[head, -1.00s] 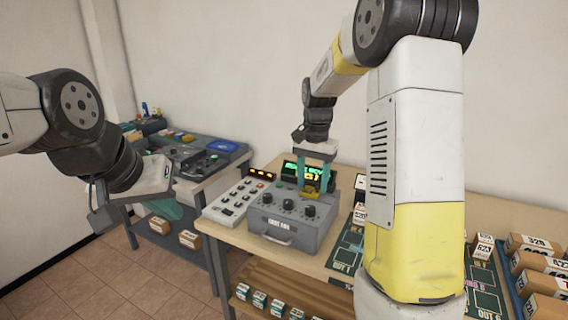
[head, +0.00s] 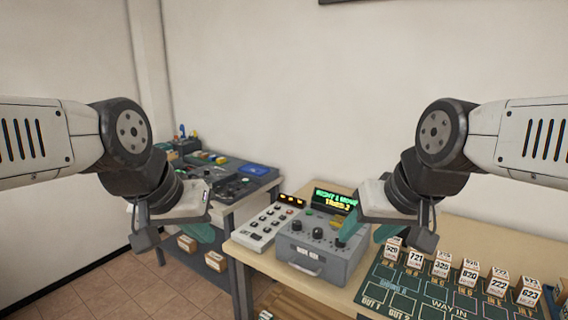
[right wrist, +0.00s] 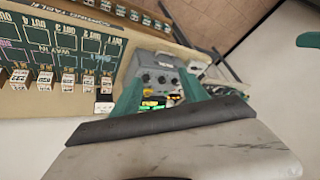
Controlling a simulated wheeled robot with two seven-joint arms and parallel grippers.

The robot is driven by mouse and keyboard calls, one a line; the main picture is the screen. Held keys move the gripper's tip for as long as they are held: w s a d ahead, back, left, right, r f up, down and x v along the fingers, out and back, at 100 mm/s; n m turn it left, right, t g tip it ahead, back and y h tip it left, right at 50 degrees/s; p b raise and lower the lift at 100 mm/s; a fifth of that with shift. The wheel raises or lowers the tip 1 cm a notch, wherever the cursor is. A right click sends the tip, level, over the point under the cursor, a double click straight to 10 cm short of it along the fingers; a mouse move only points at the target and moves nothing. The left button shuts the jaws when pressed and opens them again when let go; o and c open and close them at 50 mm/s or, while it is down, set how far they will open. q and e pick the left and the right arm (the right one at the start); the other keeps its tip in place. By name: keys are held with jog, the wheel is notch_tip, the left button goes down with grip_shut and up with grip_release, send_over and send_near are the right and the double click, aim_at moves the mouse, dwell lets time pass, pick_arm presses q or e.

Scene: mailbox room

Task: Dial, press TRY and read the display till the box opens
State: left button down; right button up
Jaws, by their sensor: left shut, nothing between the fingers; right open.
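The grey box (head: 317,262) with three dark knobs (head: 318,233) on top stands on the wooden table; its front looks closed. Behind it a black display (head: 336,200) shows a green line over a yellow line, too small to read surely. The box also shows in the right wrist view (right wrist: 160,62). My right gripper (head: 388,233) is open and empty, above the table to the right of the box, apart from it. My left gripper (head: 196,236) is shut and empty, to the left of the table's near corner. I cannot pick out the TRY button.
A white button panel (head: 268,226) stands left of the box. A green sorting mat (head: 415,292) with several numbered blocks (head: 470,272) lies to the right. A second table (head: 232,189) with grey equipment is at the back left.

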grip_shut()
dwell(1.8)
